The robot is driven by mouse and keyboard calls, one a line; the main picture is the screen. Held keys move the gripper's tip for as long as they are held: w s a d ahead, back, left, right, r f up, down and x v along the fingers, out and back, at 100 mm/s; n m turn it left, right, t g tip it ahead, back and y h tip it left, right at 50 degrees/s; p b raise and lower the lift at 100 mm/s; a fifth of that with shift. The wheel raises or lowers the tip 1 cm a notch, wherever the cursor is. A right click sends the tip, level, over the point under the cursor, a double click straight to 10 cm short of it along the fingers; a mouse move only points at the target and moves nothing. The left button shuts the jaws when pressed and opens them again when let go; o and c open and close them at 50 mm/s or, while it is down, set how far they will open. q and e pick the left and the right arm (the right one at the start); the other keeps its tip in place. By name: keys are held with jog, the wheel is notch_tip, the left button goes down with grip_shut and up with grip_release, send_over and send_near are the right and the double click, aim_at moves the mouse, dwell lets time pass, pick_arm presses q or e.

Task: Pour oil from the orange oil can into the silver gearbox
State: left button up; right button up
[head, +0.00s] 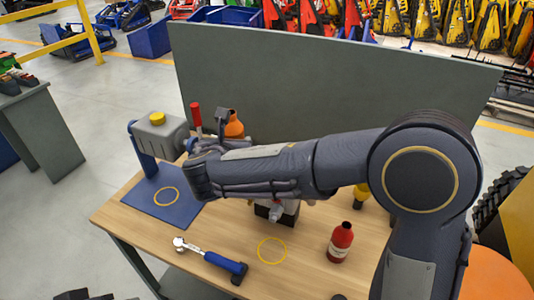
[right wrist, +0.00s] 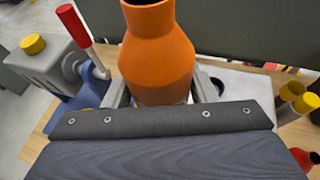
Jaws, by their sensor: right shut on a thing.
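The orange oil can (head: 234,129) stands about upright, its dark open mouth at the top. It fills the upper middle of the right wrist view (right wrist: 158,60). My right gripper (right wrist: 160,95) is shut on its lower body, one grey finger on each side. A silver body, seemingly the gearbox (head: 277,207), shows below my right forearm, mostly hidden by it. In the right wrist view a pale silver surface with a dark round hole (right wrist: 240,82) lies behind and right of the can. My left gripper is not in view.
A grey housing (head: 158,138) with a yellow cap and a red-handled lever (head: 196,117) stands left on a blue plate. A ratchet tool (head: 212,259) and red bottle (head: 341,242) are in front. A dark panel (head: 320,85) closes the back. The wooden front is otherwise fairly clear.

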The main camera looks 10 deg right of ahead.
jog(key=shift+w+d, duration=0.1)
jog(key=shift+r, duration=0.1)
